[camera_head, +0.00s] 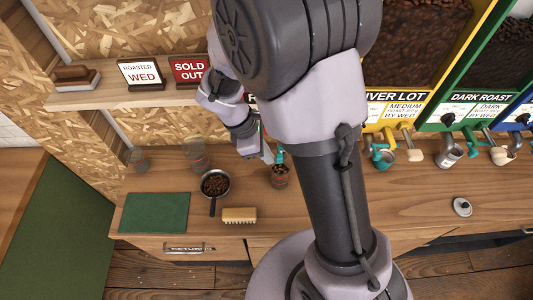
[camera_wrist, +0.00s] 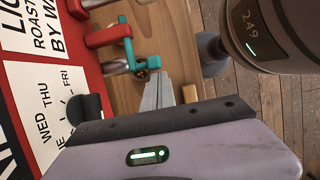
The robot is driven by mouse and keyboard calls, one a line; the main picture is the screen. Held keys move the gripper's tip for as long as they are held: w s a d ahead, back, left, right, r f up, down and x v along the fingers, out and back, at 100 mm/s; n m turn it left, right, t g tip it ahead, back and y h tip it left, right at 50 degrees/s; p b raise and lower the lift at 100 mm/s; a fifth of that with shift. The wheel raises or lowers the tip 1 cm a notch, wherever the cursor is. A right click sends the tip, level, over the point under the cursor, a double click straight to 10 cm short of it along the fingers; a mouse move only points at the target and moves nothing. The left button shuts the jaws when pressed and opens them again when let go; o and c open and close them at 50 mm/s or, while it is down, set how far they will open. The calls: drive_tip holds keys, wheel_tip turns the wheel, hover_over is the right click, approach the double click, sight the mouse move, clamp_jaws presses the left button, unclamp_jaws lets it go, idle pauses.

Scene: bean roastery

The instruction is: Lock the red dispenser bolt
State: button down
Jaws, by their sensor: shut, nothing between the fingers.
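The red dispenser shows in the wrist view as a red front panel (camera_wrist: 90,60) with white labels and a black knob (camera_wrist: 82,110). A red bar (camera_wrist: 108,36), which looks like its bolt, sticks out beside a teal fitting (camera_wrist: 130,48). My gripper (camera_wrist: 158,92) is shut and empty, its grey fingers close to the teal fitting; contact cannot be told. In the head view my gripper (camera_head: 266,152) is just left of the teal fitting (camera_head: 280,155), above a cup of beans (camera_head: 280,178). My arm hides most of the red dispenser there.
Left on the counter are a pan of beans (camera_head: 215,185), a brush (camera_head: 239,215), a green mat (camera_head: 153,212) and two clear glasses (camera_head: 196,155). Yellow (camera_head: 388,134) and green (camera_head: 468,130) dispensers stand right. A small lid (camera_head: 462,207) lies on the open right counter.

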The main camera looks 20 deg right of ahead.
drive_tip(key=d, duration=0.2)
drive_tip(key=s+d, duration=0.1)
drive_tip(key=d, duration=0.1)
drive_tip(key=shift+s, duration=0.15)
drive_tip(key=shift+a, duration=0.15)
